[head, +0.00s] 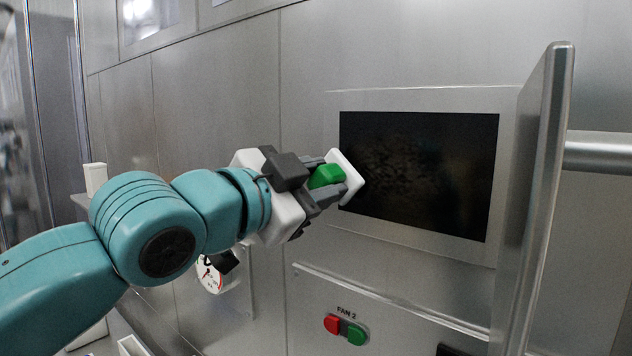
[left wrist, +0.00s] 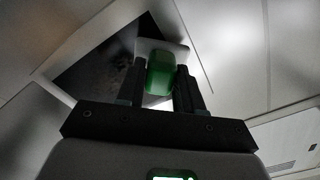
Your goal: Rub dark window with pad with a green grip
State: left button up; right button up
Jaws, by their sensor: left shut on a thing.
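The dark window (head: 430,170) is a black rectangle in a pale metal frame on the wall, with a faint mottled smudge on its left part. My left gripper (head: 328,178) is shut on the green grip of the pad (head: 347,178). The pad's white plate faces the window and overlaps its left edge in the head view; I cannot tell whether it touches the glass. In the left wrist view the green grip (left wrist: 160,74) sits between the two dark fingers, and the dark window (left wrist: 95,65) shows beyond. My right gripper is not in view.
A metal upright with a bar (head: 535,200) juts out just right of the window. Below are a red button (head: 332,324) and a green button (head: 356,334) labelled FAN 2. A round gauge (head: 208,275) is on the wall below my left arm.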

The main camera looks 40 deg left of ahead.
pick_arm(q)
jog(key=shift+w, duration=0.1)
jog(key=shift+w+d, duration=0.15)
jog(key=shift+w, duration=0.35)
